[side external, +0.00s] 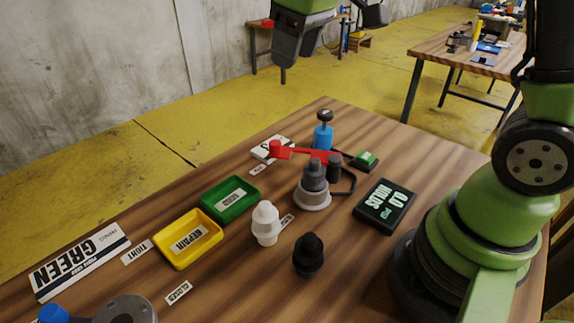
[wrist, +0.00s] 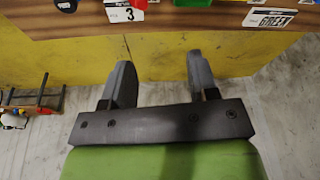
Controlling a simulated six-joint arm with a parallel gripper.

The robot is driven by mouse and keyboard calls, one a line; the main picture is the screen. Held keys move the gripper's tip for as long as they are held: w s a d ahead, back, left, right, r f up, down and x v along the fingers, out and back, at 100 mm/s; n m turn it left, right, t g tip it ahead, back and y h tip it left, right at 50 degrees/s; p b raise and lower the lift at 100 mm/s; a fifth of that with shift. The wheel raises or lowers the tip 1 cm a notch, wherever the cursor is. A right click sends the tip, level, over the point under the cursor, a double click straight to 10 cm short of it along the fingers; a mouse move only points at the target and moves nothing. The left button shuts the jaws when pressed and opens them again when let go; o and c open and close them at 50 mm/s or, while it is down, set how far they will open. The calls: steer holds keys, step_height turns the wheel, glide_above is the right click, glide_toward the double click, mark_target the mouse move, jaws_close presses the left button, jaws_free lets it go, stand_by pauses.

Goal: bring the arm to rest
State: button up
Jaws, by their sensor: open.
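My gripper (wrist: 160,68) is open and empty in the wrist view, its two dark fingers wide apart with nothing between them. In the side external view my gripper (side external: 284,76) hangs at the top, high up and apart from the wooden table (side external: 340,275) and everything on it. Only part of its fingers shows there. In the wrist view the table's edge (wrist: 205,21) runs across the top, beyond the fingertips, with the floor behind the fingers.
The table holds a green tray (side external: 229,206), yellow tray (side external: 188,248), white valve (side external: 265,224), black valve (side external: 309,256), grey valve (side external: 313,185), red-handled blue device (side external: 323,137) and black sign (side external: 385,205). A second table (side external: 470,54) stands behind. The air around my gripper looks clear.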

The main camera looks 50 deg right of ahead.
steer(key=s+a+r+m+t, duration=0.1)
steer(key=s+m+t, duration=0.1)
steer(key=s, duration=0.6)
steer(key=s+a+r+m+t+y, duration=0.1)
steer(key=s+m, duration=0.3)
steer(key=s, duration=0.5)
steer(key=shift+s+a+r+t, duration=0.3)
steer(key=shift+a+r+t, duration=0.3)
steer(key=shift+r+t, duration=0.1)
